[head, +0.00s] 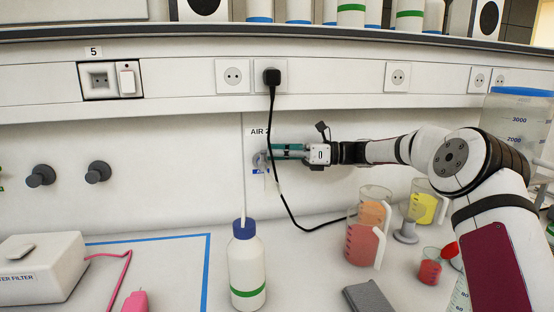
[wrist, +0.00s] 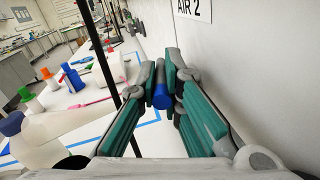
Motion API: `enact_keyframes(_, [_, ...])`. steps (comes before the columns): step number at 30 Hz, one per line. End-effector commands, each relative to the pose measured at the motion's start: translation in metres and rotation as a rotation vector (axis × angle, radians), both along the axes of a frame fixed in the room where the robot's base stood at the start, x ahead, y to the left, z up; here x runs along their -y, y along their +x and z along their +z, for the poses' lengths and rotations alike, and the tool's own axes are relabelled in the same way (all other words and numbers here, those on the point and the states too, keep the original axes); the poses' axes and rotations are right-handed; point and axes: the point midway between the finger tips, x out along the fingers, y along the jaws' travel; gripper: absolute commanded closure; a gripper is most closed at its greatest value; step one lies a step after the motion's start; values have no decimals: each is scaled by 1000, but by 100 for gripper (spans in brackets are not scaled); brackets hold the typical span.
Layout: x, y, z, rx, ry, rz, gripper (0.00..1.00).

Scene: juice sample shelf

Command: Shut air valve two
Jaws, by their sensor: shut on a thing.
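The AIR 2 valve (head: 258,160) is on the white wall panel, below its black "AIR 2" label, which also shows in the wrist view. My gripper (head: 276,151) reaches it from the right, and its teal fingers hide most of the valve. In the wrist view, my gripper (wrist: 161,72) is shut on the valve's grey and blue handle (wrist: 161,97), which sits between the fingertips. The handle's exact angle is hard to tell.
A black cable (head: 272,150) hangs from a socket close by the fingers. A white bottle with a blue cap (head: 247,268) stands on the bench below. Beakers of red, orange and yellow juice (head: 362,243) stand under my arm. Two grey knobs (head: 97,172) are further left.

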Motion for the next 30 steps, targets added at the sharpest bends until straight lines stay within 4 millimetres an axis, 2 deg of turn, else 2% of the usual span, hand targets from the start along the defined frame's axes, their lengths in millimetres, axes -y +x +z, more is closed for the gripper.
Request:
enact_keyframes(15, [2, 2, 2, 2, 3, 5, 100])
enact_keyframes(18, [2, 2, 2, 3, 3, 5, 74])
enact_keyframes(19, [2, 2, 2, 3, 3, 5, 70])
enact_keyframes(30, [1, 1, 1, 1, 2, 10, 70])
